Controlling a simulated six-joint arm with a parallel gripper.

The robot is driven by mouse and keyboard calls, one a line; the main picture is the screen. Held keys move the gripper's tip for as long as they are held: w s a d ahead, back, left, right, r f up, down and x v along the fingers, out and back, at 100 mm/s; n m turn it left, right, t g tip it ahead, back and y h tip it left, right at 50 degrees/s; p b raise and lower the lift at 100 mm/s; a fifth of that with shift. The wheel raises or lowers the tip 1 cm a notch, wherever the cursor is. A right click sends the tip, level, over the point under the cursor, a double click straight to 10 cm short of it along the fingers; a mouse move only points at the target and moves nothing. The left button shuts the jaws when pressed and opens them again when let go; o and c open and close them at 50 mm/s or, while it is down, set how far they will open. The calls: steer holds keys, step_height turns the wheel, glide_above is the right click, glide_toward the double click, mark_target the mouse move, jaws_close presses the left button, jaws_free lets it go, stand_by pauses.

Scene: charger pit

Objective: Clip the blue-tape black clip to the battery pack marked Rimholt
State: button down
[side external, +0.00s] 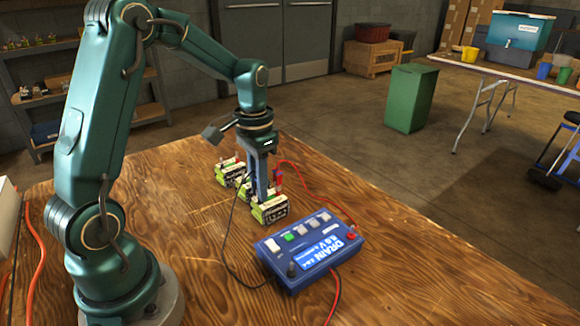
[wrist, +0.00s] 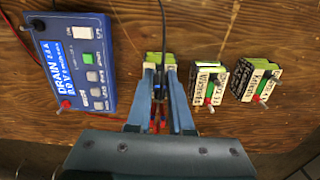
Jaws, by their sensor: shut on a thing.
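My gripper (wrist: 157,112) points down over the battery pack nearest the charger and is shut on the black clip (wrist: 158,88), which is mostly hidden between the fingers. The clip's black lead runs up the wrist view. Two other labelled packs, the middle one (wrist: 210,84) and the end one (wrist: 258,82), have names too blurred to read surely.
A blue charger (side external: 308,250) with a lit "DRAIN" display stands beside the near pack. A red lead (side external: 318,177) arcs from it to a red clip (side external: 278,181) near the gripper. The wooden bench (side external: 400,265) is clear to the right.

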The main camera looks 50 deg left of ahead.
steer(key=c, duration=0.7)
jaws_free()
steer(key=shift+c, duration=0.2)
steer(key=shift+o, duration=1.1)
steer(key=shift+r, duration=3.75)
